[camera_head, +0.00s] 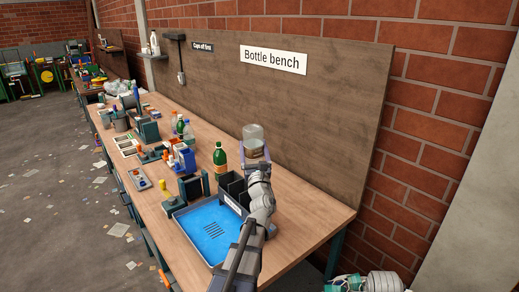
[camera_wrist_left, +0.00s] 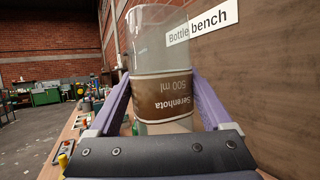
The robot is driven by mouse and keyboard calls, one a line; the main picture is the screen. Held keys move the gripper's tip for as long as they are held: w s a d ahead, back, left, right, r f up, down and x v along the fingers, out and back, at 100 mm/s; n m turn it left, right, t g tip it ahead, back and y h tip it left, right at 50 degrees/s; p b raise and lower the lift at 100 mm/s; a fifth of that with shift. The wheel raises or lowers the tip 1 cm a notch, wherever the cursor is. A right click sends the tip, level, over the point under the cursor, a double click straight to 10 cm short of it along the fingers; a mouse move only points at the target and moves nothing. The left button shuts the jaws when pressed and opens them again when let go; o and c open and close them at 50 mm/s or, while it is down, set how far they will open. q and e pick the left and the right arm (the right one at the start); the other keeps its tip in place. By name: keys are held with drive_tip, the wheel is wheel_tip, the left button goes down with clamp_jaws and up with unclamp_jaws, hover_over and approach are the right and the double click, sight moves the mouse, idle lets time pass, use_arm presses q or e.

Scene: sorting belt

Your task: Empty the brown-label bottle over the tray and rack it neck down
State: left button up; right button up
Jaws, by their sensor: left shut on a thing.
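My left gripper (camera_head: 255,158) is shut on a clear plastic bottle (camera_head: 253,133) with a brown label. In the left wrist view the bottle (camera_wrist_left: 155,45) stands between the purple fingers, and its label reads upside down, so it is held inverted, base up. Its neck is hidden behind my gripper and wrist. I cannot tell whether liquid is left inside. The blue tray (camera_head: 190,222) lies below and left of my gripper. A dark compartmented rack (camera_head: 229,184) stands at the tray's back right edge, close to my gripper, which partly covers it. My right gripper is not in view.
A green bottle (camera_head: 220,161) stands just left of the rack. More bottles, blue bins and tools crowd the bench farther left. The backboard (camera_head: 330,110) with its "Bottle bench" sign (camera_head: 273,60) rises behind. The bench's right end (camera_head: 325,212) is clear.

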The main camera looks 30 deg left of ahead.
use_arm(q)
drive_tip(key=shift+n+g+y, duration=0.5)
drive_tip(key=shift+g+y, duration=0.1)
drive_tip(key=shift+y, duration=0.1)
drive_tip(key=shift+f, duration=0.15)
wheel_tip(320, 180, down, 19)
drive_tip(key=b, duration=1.9)
drive_tip(key=shift+s, duration=0.2)
drive_tip(key=o, duration=1.3)
drive_tip(key=shift+s, duration=0.15)
